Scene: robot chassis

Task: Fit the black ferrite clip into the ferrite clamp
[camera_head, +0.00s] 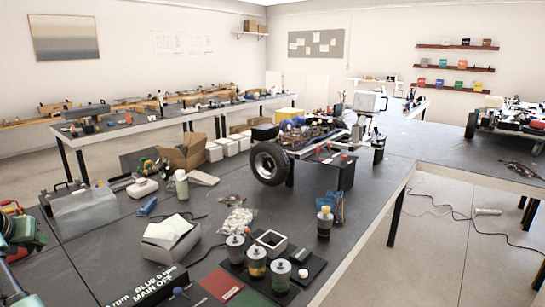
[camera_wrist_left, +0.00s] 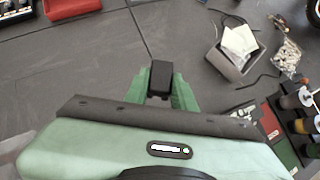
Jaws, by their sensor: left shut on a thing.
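A small black block, which looks like the ferrite clip (camera_wrist_left: 160,78), sits between the green fingers of my left gripper (camera_wrist_left: 164,93) in the left wrist view. The gripper is shut on it and holds it over the dark worktop. In the head view my green left gripper (camera_head: 27,238) is at the far left edge, and the clip cannot be made out there. I cannot pick out the ferrite clamp in either view. A wheeled robot chassis (camera_head: 312,135) stands farther back on the table. My right gripper is not in view.
A light box with papers (camera_head: 170,238) stands near the table's middle. A bag of white pieces (camera_head: 237,220), several jars (camera_head: 281,275) and a dark bottle (camera_head: 324,222) stand to the right. A cardboard box (camera_head: 184,152) is behind.

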